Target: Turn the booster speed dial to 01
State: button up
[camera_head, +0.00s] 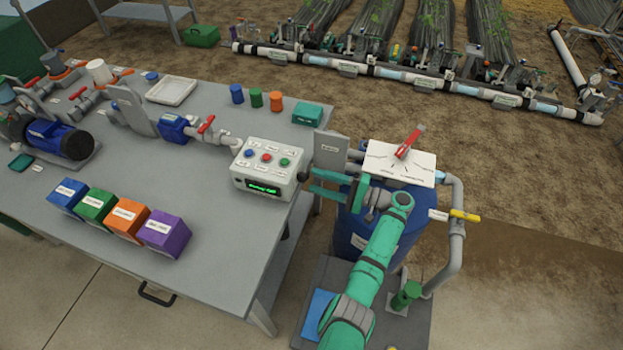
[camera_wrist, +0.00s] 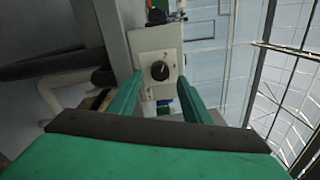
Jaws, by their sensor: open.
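The booster speed dial (camera_wrist: 160,70) is a round black knob with a pale pointer mark, on a light plate on the side of the control box. In the wrist view it sits ahead, between my two green fingers. The control box (camera_head: 268,168) is off-white, with coloured buttons on top and a green lit display (camera_head: 263,188) whose text is too small to read surely. My gripper (camera_head: 314,183) is open at the box's right side, its fingers pointing towards that face. In the wrist view my gripper (camera_wrist: 160,83) has nothing between its fingers; contact with the knob cannot be told.
A grey upright plate (camera_head: 331,148) stands just behind my gripper. A white panel with a red lever (camera_head: 410,141) and a blue tank (camera_head: 356,227) are close to my arm.

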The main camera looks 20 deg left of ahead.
jog(key=d, duration=0.8)
jog(key=shift+s+f, duration=0.15)
jog(key=shift+s, duration=0.15)
jog(key=shift+w, duration=0.1)
